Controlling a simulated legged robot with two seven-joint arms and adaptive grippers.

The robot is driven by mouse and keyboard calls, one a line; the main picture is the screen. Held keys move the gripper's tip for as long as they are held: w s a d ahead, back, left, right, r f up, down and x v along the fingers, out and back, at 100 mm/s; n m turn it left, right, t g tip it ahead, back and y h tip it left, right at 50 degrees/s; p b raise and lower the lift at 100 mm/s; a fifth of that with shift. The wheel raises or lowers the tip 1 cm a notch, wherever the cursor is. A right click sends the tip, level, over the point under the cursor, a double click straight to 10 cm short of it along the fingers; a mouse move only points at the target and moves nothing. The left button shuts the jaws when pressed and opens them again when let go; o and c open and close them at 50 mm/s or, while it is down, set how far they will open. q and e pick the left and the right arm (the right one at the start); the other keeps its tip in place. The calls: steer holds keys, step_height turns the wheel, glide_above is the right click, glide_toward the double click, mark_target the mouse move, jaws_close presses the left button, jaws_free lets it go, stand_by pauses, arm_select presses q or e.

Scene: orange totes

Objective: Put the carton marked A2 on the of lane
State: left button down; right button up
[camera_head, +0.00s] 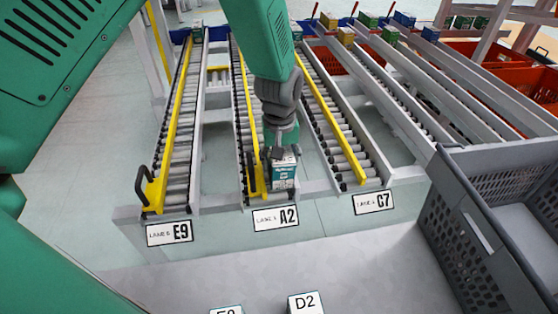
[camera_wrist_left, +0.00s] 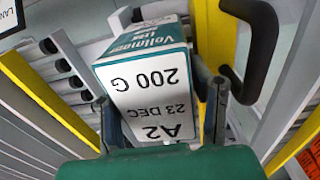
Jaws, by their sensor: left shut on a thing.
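The carton marked A2 (camera_head: 284,172) is teal and white and sits at the front end of the lane signed A2 (camera_head: 275,217). In the left wrist view the carton (camera_wrist_left: 150,92) shows the print "200 G", "23 DEC" and "A2". My left gripper (camera_head: 281,154) reaches down from above and is shut on this carton. In the left wrist view its fingers (camera_wrist_left: 160,120) stand on both sides of the carton. I cannot tell whether the carton's underside touches the rollers. My right gripper is not in view.
Lane E9 (camera_head: 169,233) lies to the left and lane C7 (camera_head: 374,203) to the right, each with yellow rails. A grey crate (camera_head: 455,225) stands at the right. A box marked D2 (camera_head: 305,302) is at the bottom. Red totes (camera_head: 500,75) are at the back right.

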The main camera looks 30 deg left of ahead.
arm_select(q)
steer(key=c, duration=0.7)
jaws_free()
steer(key=shift+w+a+f, duration=0.15)
steer(key=shift+w+a, duration=0.05)
steer(key=shift+w, duration=0.05)
steer(key=shift+s+d+r, duration=0.2)
steer(key=shift+d+r, duration=0.1)
steer(key=shift+d, duration=0.4)
steer(key=shift+d+r, duration=0.1)
steer(key=shift+r, duration=0.15)
steer(key=r, duration=0.7)
steer(key=a+r, duration=0.1)
steer(key=r, duration=0.2)
steer(key=shift+w+r, duration=0.15)
steer(key=shift+r, duration=0.2)
steer(key=shift+d+r, duration=0.3)
steer(key=shift+d, duration=0.25)
